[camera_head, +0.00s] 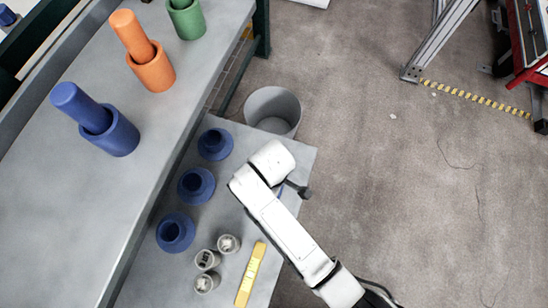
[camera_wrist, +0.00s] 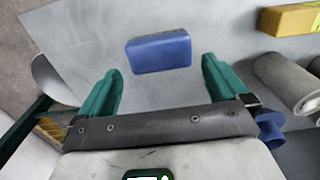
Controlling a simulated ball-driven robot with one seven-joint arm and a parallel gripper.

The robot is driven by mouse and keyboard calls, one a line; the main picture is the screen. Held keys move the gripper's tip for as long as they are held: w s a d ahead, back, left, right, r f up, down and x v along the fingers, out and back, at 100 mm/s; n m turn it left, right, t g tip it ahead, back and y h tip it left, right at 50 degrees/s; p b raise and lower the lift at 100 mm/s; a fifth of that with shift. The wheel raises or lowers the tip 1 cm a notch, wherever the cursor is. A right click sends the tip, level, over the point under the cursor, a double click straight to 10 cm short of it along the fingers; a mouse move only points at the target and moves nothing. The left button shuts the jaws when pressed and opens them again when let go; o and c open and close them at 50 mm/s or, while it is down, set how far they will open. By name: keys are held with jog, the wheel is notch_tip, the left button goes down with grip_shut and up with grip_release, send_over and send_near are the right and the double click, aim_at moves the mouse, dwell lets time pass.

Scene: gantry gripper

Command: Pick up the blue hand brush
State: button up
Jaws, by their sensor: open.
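The blue hand brush (camera_wrist: 158,54) shows in the wrist view as a blue block with rounded edges, lying on the grey table. My gripper (camera_wrist: 161,66) is open there, with its two green fingers apart and nothing between them. In the picture, the brush lies between and slightly beyond the fingertips; I cannot tell the height gap. In the head view my white arm hides almost all of the brush, leaving only a sliver of blue, and most of my gripper.
The low grey table (camera_head: 222,257) also holds blue flanged parts (camera_head: 196,184), small grey cylinders (camera_head: 228,243) and a yellow brush-like block (camera_head: 250,275). A raised grey shelf (camera_head: 60,220) with coloured cylinders overhangs its left. A grey bin (camera_head: 272,108) stands beyond; open floor lies right.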

jog(key=shift+d+f+b, duration=0.15)
jog(key=shift+f+b, duration=0.7)
jog(key=shift+f, duration=1.95)
jog(key=c, duration=0.7)
